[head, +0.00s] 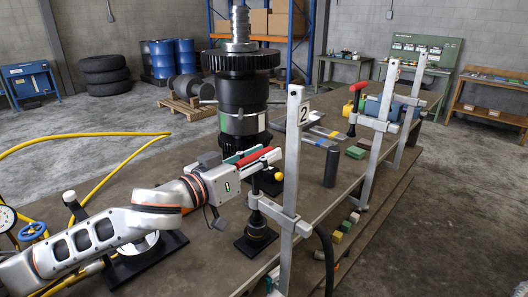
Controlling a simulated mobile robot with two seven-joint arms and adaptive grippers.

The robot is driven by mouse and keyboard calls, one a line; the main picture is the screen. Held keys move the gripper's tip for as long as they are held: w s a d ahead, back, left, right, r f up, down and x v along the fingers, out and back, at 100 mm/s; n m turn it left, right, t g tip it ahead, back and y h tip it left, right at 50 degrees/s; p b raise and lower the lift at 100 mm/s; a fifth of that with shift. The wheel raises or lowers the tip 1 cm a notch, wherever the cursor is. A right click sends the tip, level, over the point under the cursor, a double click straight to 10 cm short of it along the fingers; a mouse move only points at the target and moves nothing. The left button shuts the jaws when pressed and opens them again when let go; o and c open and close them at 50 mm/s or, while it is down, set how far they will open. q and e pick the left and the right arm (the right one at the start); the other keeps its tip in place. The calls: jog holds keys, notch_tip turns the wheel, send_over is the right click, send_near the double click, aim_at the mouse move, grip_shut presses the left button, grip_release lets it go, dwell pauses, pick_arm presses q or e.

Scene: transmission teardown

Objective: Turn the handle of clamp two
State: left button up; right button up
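Clamp two is the tall grey bar clamp (291,160) with a white "2" tag near its top, in the middle of the head view. Its arm carries an upright dark spindle (256,196) over a black pad. The red handle (258,158) sits at the spindle's top, lying about level. My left gripper (262,154) reaches in from the left, its fingers lying along both sides of the handle. Whether they press on it I cannot tell. My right gripper is not in view.
A large dark transmission (242,95) stands upright behind the gripper. Another bar clamp (382,125) with a red handle (355,89) stands to the right. A dark cylinder (331,166) and small coloured blocks (346,226) are near the table edge. A yellow hose (80,136) runs at the left.

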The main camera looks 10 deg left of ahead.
pick_arm(q)
jog(key=shift+w+d, duration=0.25)
jog(key=shift+w, duration=0.15)
grip_shut()
